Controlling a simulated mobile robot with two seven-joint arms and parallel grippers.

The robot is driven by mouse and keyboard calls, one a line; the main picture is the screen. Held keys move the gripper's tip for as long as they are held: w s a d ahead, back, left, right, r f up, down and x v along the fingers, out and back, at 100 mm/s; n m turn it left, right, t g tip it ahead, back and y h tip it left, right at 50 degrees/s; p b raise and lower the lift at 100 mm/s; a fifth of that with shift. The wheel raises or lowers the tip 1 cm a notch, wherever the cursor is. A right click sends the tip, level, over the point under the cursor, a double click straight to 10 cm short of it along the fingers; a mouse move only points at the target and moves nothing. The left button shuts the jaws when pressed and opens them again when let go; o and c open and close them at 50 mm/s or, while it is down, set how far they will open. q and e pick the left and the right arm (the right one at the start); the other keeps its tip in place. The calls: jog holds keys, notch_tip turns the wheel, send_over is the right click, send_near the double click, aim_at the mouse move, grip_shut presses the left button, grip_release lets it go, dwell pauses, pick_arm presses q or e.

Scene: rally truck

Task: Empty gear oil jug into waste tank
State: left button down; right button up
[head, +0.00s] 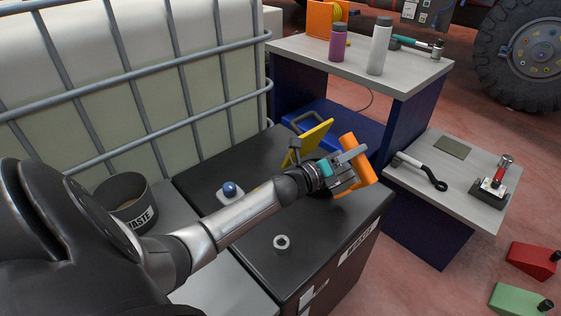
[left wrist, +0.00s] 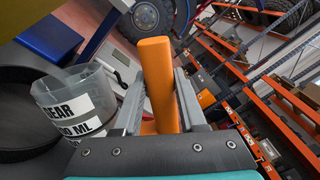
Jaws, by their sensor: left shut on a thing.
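My left gripper (head: 348,172) is shut on a thick orange handle (head: 358,165) above the far right part of the black waste tank (head: 318,228). In the left wrist view the handle (left wrist: 157,80) stands between the two fingers. Beside it is the translucent gear oil jug (left wrist: 75,98), with a white label showing "GEAR" and "ML". The head view hides the jug behind my gripper. Its contents cannot be told. A round dark opening (left wrist: 25,125) lies beside the jug in the left wrist view. A raised yellow flap (head: 316,141) stands next to my gripper. My right gripper is out of view.
A caged white tank (head: 100,85) stands at the left, with a black waste bucket (head: 122,203) before it. A blue-capped item (head: 230,193) and a ring (head: 281,243) sit on the waste tank. Grey-topped benches (head: 415,75) with bottles and tools stand at the right.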

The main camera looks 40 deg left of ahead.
aim_at(342, 141)
pick_arm(q)
jog(key=shift+s+a+f, duration=0.1)
jog(key=shift+a+f, duration=0.15)
jog(key=shift+f, duration=0.1)
jog(key=shift+a+r+n+p, duration=0.25)
jog(key=shift+r+n+p, duration=0.15)
jog(key=shift+n+p, duration=0.25)
jog(key=shift+w+d+r, duration=0.1)
jog(key=shift+w+r, duration=0.1)
jog(key=shift+r, duration=0.05)
dwell(0.7)
jog(key=shift+r+n+p, duration=0.5)
jog(key=shift+n+p, duration=0.15)
jog(key=shift+a, duration=0.3)
dwell(1.4)
jog(key=shift+a+f+n, duration=0.1)
jog(key=shift+a+n, duration=0.35)
jog(key=shift+n, duration=0.15)
jog(key=shift+a, duration=0.1)
dwell(1.2)
jog(key=shift+w+a+n, duration=0.2)
jog(key=shift+a+n, duration=0.3)
jog(key=shift+a, duration=0.05)
